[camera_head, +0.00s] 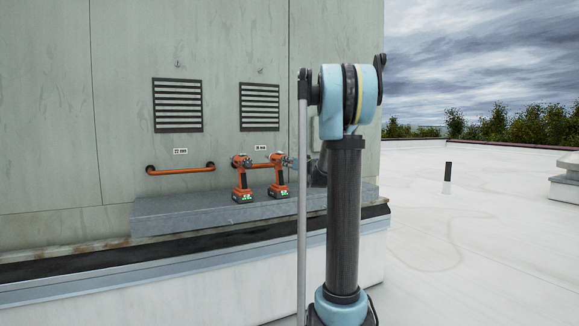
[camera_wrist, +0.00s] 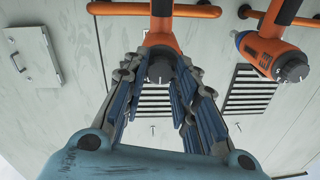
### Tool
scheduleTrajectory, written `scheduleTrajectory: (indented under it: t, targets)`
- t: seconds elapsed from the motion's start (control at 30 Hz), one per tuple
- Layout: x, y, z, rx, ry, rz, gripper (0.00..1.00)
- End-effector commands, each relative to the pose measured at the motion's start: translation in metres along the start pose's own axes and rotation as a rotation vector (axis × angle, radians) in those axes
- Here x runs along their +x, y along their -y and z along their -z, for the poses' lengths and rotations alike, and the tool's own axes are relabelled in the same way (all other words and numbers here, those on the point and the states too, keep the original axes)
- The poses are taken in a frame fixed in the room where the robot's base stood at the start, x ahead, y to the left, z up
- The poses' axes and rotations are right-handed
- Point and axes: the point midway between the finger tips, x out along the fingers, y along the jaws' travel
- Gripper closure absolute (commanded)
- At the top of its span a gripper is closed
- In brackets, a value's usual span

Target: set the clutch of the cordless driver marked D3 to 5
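Two orange and black cordless drivers stand upright on a grey ledge, a left one (camera_head: 242,180) and a right one (camera_head: 278,176). No D3 marking or clutch number is legible. My gripper (camera_head: 290,162) is at the right driver's head, partly hidden by my arm. In the wrist view, which looks upside down, my gripper (camera_wrist: 158,105) is open, with its blue finger pads apart. The right driver's dark round nose (camera_wrist: 160,70) shows between the fingers; I cannot tell whether they touch it.
The grey ledge (camera_head: 170,217) runs along the wall. An orange rail (camera_head: 180,169) is fixed to the wall left of the drivers, and another passes behind them. Two louvred vents (camera_head: 178,105) (camera_head: 259,106) and small labels are above. The white roof (camera_head: 470,220) at right is mostly clear.

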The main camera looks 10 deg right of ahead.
Motion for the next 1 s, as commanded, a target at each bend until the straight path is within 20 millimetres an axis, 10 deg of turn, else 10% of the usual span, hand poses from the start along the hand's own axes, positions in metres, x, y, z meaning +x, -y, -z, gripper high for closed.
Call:
scheduleTrajectory:
  t: [1.0]
  targets:
    - [-0.0002, -0.0012, -0.0001, 0.450, 0.000, -0.001, 1.00]
